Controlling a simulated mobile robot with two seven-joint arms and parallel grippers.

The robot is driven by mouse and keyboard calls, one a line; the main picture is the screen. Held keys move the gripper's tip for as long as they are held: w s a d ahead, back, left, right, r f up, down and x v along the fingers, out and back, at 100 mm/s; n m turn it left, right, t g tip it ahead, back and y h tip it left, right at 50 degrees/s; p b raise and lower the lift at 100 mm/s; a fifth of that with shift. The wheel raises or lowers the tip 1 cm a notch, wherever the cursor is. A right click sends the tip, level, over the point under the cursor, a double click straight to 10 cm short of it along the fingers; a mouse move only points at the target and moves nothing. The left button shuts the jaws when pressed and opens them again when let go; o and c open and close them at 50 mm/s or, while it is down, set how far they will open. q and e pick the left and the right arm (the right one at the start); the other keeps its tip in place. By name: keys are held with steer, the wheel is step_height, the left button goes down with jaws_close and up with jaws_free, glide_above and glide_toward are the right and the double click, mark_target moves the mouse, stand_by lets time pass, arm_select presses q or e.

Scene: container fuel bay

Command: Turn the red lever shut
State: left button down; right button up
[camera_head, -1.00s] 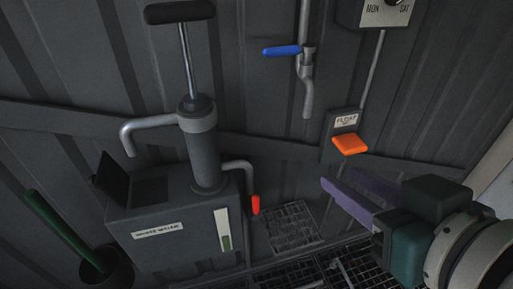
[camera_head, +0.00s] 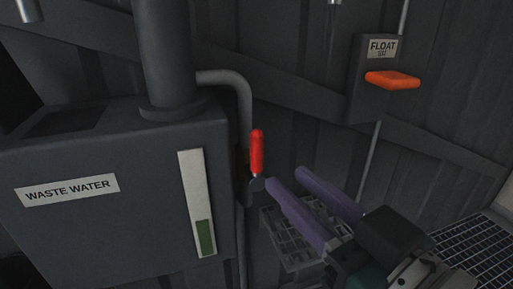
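The red lever (camera_head: 257,151) stands upright on the grey pipe at the right side of the waste water tank, in the middle of the head view. My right gripper (camera_head: 285,177) comes in from the lower right. Its two purple fingers are spread apart with nothing between them. The fingertips are just right of and slightly below the red handle; I cannot tell whether they touch the valve. My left gripper is not in view.
The waste water tank (camera_head: 120,235) with a level gauge (camera_head: 198,203) fills the left. A float box (camera_head: 376,58) with an orange paddle (camera_head: 393,80) is on the wall at upper right. Floor gratings (camera_head: 478,252) lie below.

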mark_target(260, 153)
steer(key=b+x, duration=0.3)
steer(key=x, duration=0.5)
steer(key=shift+w+a+f+b, duration=0.1)
steer(key=shift+w+a+b, duration=0.1)
steer(key=shift+b, duration=0.1)
steer(key=shift+w+a, duration=0.2)
steer(key=shift+w, duration=0.2)
jaws_close()
stand_by(0.7)
